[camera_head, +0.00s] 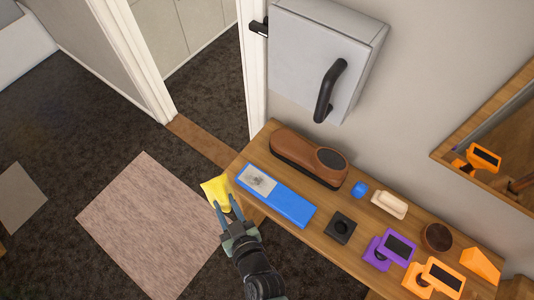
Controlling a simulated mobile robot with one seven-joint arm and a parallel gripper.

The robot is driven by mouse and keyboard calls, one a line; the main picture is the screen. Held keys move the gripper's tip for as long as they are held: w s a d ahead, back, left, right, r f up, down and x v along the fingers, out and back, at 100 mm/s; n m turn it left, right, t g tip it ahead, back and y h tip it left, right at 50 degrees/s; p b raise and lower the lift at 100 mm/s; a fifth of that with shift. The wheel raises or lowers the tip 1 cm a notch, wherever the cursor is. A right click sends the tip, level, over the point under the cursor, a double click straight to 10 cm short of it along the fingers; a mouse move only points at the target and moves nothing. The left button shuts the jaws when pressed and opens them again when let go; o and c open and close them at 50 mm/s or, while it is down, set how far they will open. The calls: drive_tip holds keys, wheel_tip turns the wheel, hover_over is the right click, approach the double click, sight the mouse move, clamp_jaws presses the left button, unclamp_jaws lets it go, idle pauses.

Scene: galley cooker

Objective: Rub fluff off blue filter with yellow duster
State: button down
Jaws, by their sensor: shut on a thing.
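The blue filter (289,204) lies flat near the left end of the wooden bench. A grey patch of fluff (257,180) shows on a pale area at its left end. My gripper (224,208) is shut on the yellow duster (216,190). The duster is just left of the filter's fluffy end, by the bench's left edge, and looks apart from the filter. I cannot tell its exact height.
On the bench (224,170), a brown brush-like thing (300,158) lies behind the filter. A blue knob (359,189), a black square piece (342,228), a cream block (389,204) and purple and orange items stand to the right. A white wall box (310,60) with a black handle hangs above.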

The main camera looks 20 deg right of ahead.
drive_tip(key=shift+w+n+g+y+p, duration=0.1)
drive_tip(key=shift+n+g+y+p, duration=0.2)
drive_tip(key=shift+g+p, duration=0.2)
drive_tip(key=shift+a+r+n+g+y+p, duration=0.15)
drive_tip(key=shift+n+g+y+p, duration=0.2)
drive_tip(key=shift+g+p, duration=0.25)
